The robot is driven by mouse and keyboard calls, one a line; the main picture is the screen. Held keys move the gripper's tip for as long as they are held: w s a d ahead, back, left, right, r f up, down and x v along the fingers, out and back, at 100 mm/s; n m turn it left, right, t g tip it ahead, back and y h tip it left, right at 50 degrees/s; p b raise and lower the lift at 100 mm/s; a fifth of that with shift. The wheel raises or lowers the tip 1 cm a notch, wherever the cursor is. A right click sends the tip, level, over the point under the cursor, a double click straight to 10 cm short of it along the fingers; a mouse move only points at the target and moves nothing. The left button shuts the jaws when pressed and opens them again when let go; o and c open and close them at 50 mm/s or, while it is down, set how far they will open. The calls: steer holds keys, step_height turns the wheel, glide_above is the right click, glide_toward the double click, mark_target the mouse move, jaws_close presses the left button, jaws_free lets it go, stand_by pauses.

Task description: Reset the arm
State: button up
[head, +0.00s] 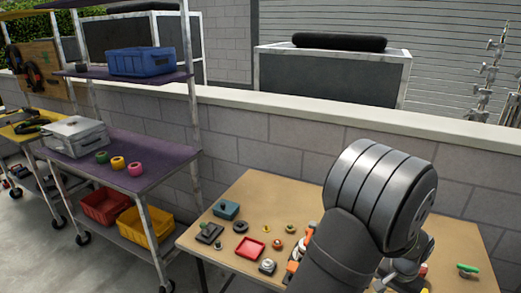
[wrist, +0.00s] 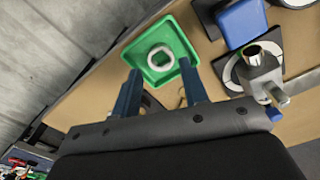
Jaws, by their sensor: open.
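My gripper (wrist: 160,72) shows in the wrist view as two dark blue fingers standing apart, with nothing between them that I can see held. A green tray (wrist: 140,50) with a white ring (wrist: 151,59) in it lies beyond the fingertips. In the head view my dark grey arm covers the right part of the wooden table (head: 235,205), and the gripper's fingers are hidden behind it.
A red tray (head: 249,247), a teal box (head: 227,209) and several small parts lie on the table's left. In the wrist view a metal fitting (wrist: 259,62) and a blue block (wrist: 242,22) are right of the fingers. A purple-topped cart (head: 150,155) stands left.

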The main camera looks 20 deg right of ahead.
steer(key=s+a+r, duration=0.2)
steer(key=s+r, duration=0.5)
steer(key=s, duration=0.5)
steer(key=w+d+r, duration=0.1)
steer(key=w+r, duration=0.1)
steer(key=w, duration=0.5)
steer(key=w+d+r, duration=0.2)
steer(key=w, duration=0.6)
steer(key=shift+m, duration=0.3)
steer(key=w+f, duration=0.2)
steer(key=w, duration=0.1)
steer(key=w+f, duration=0.2)
steer(key=w, duration=0.2)
steer(key=w+a+f, duration=0.1)
steer(key=w+f, duration=0.1)
steer(key=w, duration=0.2)
steer(key=shift+w, duration=0.1)
steer(key=shift+w+f, duration=0.2)
steer(key=shift+f, duration=0.35)
steer(key=shift+w+f, duration=0.15)
steer(key=shift+f, duration=1.05)
steer(key=shift+o, duration=0.2)
